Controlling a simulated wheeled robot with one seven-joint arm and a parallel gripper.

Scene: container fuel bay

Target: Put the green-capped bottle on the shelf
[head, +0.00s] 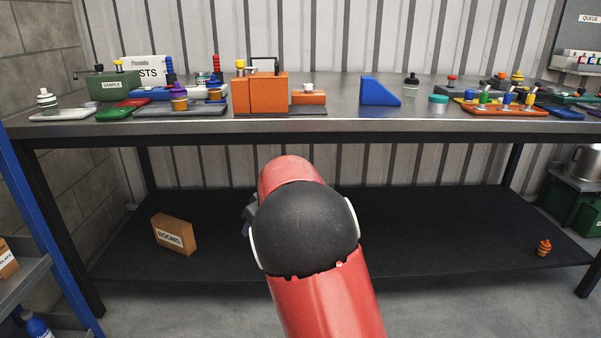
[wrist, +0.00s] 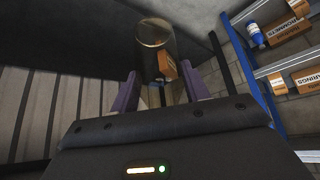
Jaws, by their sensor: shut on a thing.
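My gripper (wrist: 160,88) has its two purple fingers closed on a brownish, shiny cylinder (wrist: 151,42), seen in the wrist view. It looks like a bottle, but no green cap shows on it, so I cannot tell its cap colour. In the head view my arm hides almost all of the gripper and its load; it is low in front of the bench. A blue-framed shelf unit (head: 22,284) stands at the left edge of the head view. Its shelves (wrist: 290,66) also show at the right of the wrist view.
The shelves hold cardboard boxes (wrist: 285,28) and a blue bottle (wrist: 255,34). The bench (head: 345,121) carries trays, an orange block (head: 262,93), a blue wedge (head: 379,92) and a teal-lidded jar (head: 438,104). A labelled box (head: 173,234) lies on its mostly clear dark lower deck (head: 450,230).

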